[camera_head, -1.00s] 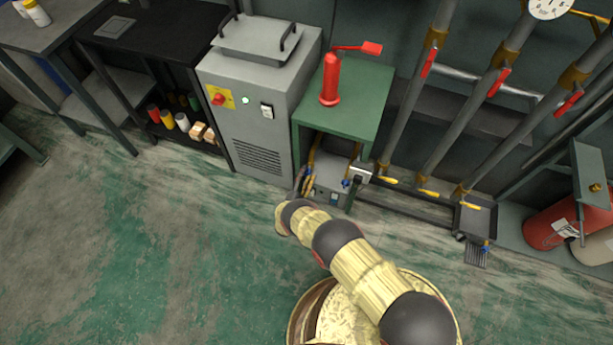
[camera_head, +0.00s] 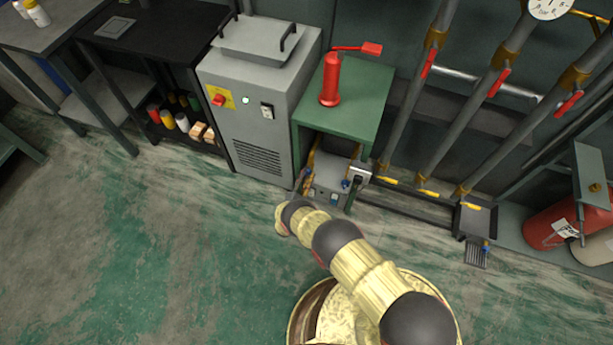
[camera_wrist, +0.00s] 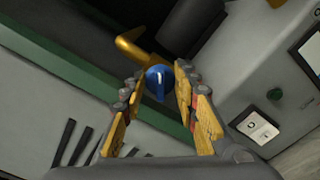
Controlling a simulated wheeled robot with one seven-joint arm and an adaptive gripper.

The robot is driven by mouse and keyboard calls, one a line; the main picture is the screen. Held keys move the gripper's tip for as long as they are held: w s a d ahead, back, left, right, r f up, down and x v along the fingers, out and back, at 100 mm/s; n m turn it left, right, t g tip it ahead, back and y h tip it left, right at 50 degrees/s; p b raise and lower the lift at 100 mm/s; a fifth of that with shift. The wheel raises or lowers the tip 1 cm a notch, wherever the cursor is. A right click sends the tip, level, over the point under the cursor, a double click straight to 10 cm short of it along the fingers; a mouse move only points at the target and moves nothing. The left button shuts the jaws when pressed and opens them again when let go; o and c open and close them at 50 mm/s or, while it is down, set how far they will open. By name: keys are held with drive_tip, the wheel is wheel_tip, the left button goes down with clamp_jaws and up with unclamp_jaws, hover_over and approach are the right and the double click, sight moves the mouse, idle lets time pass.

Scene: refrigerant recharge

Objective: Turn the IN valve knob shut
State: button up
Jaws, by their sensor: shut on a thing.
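A blue valve knob (camera_wrist: 158,82) sits on a bent brass pipe (camera_wrist: 135,47) in the wrist view. My gripper (camera_wrist: 157,80) is shut on this knob, with one yellow finger on each side of it. In the head view my gripper (camera_head: 303,186) is low at the left front of the grey recharge unit (camera_head: 328,185), beside the left of its two blue knobs. Another blue knob (camera_head: 346,184) is on the right side of the unit and is free. No IN label can be read.
The green stand (camera_head: 345,115) with a red hand pump (camera_head: 330,82) rises over the unit. A grey cabinet (camera_head: 255,125) stands close on the left. Pipes with red levers (camera_head: 500,80) stand to the right. The floor in front is clear.

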drive_tip(key=shift+n, duration=0.9)
drive_tip(key=o, duration=1.1)
drive_tip(key=shift+v, duration=4)
